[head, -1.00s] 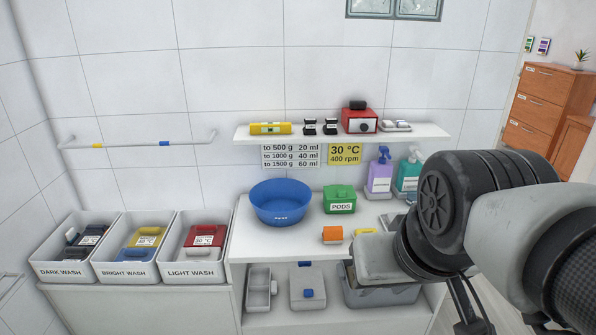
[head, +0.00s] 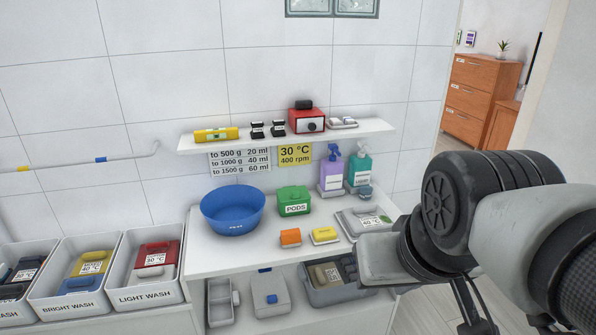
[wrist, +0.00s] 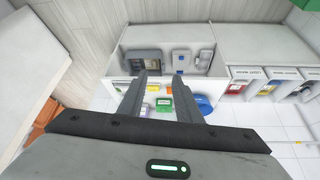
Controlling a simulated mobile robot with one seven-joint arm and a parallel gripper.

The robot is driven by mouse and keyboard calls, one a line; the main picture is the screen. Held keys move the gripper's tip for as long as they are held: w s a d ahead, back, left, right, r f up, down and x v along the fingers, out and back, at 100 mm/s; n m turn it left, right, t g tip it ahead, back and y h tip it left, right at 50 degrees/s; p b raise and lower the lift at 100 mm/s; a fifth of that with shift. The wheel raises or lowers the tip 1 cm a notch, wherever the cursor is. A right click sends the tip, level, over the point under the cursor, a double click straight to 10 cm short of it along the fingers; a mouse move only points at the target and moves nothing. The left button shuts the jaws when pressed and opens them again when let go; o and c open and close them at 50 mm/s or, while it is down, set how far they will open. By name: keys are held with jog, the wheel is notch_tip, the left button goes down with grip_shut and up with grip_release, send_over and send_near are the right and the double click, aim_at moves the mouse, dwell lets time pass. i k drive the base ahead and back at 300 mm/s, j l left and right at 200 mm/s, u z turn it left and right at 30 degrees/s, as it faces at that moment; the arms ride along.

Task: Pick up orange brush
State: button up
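The orange brush (head: 290,237) lies on the white counter (head: 215,257), in front of the green PODS box (head: 294,200) and left of a yellow block (head: 325,235). It looks like a small orange block with a pale lower edge. In the wrist view a small orange patch (wrist: 168,88) shows between the fingers, well beyond them. My gripper (wrist: 160,78) is open with nothing between its fingertips. In the head view my arm reaches in from the right, and the fingers cannot be made out.
A blue basin (head: 233,210) stands left of the PODS box. Purple (head: 331,172) and teal (head: 359,168) bottles stand behind. A wall shelf (head: 375,130) hangs above. Laundry bins (head: 150,292) are at left.

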aim_at(289, 237)
jog(key=i+u, duration=0.2)
jog(key=i, duration=0.45)
jog(key=i+l+u, duration=0.2)
jog(key=i, duration=0.4)
jog(key=j, duration=0.1)
